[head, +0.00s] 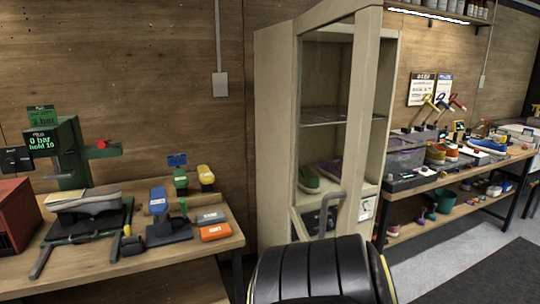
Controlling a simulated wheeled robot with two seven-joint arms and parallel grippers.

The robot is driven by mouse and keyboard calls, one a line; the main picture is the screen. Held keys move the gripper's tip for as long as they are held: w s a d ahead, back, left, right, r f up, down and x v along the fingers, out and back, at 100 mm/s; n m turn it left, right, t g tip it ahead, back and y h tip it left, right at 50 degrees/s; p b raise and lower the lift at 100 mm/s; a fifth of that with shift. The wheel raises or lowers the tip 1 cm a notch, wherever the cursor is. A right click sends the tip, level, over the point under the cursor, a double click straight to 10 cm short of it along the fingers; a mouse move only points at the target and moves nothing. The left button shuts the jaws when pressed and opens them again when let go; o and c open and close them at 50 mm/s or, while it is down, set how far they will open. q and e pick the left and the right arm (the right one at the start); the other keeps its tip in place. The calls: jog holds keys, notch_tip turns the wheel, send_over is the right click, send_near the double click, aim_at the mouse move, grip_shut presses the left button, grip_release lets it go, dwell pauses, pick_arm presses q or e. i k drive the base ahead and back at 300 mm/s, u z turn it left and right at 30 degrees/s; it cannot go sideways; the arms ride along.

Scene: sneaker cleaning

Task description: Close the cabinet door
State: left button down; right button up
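The tall cream cabinet (275,150) stands in the middle of the head view against the wood wall. Its framed door (361,110) appears ajar, with a gap between its right upright and the cabinet's right side (388,110). Shelves with a green shoe (308,178) and a purple shoe (329,172) show through the door. A grey bar shaped like a handle (327,213) is at the lower front of the door. A dark rounded part of mine hides the cabinet's bottom. Neither gripper is in view.
A left bench (190,255) holds a shoe on a stand, brushes and a green machine (65,150). A right bench (440,183) with bins and several shoes runs close beside the cabinet. Grey floor (420,270) shows at the lower right, with a dark mat (500,275).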

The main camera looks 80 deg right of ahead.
aim_at(368, 14)
jog(key=z, duration=2.9)
jog(key=i, duration=1)
jog(key=z, duration=1.3)
jog(key=k, duration=0.75)
